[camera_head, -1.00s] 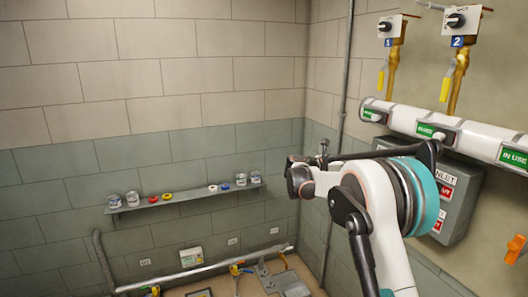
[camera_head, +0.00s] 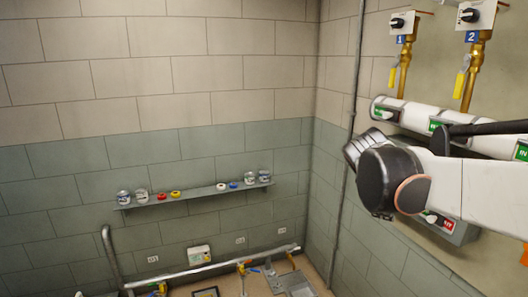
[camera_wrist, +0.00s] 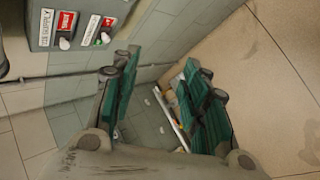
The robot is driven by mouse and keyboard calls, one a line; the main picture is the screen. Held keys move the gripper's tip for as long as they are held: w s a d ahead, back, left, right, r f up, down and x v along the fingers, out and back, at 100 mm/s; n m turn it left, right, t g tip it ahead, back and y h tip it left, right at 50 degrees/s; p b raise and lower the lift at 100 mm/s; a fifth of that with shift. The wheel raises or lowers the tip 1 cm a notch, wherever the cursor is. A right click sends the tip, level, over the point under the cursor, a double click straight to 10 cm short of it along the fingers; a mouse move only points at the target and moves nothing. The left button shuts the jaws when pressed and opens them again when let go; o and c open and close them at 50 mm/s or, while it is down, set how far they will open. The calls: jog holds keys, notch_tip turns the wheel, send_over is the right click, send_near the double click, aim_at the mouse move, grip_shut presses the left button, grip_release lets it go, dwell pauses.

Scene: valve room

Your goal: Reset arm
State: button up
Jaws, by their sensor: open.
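My gripper (camera_wrist: 160,98) shows in the wrist view with its two green-padded fingers apart and nothing between them. It hangs in free air, with the wall and floor seen beyond the fingers. In the head view my arm (camera_head: 440,185) reaches in from the right edge, lying about level, with its dark rounded joint in front of the right wall. The gripper's fingers cannot be made out in the head view.
White pipes (camera_head: 412,114) with valves run along the right wall. A grey box (camera_head: 455,232) with red labels is partly behind my arm; it also shows in the wrist view (camera_wrist: 75,22). A shelf (camera_head: 200,193) holds cans and tapes.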

jog(key=s+a+f+m+y, duration=0.3)
jog(key=s+a+f+m, duration=0.2)
jog(key=s, duration=0.6)
jog(key=s+a+f+m+t+y+b, duration=0.1)
jog(key=s+a+f+m+y, duration=0.2)
jog(key=s, duration=0.8)
notch_tip(320, 180, down, 3)
jog(key=shift+s+a+f+m, duration=0.2)
jog(key=shift+s+a+m, duration=0.15)
jog(key=shift+a+m, duration=0.8)
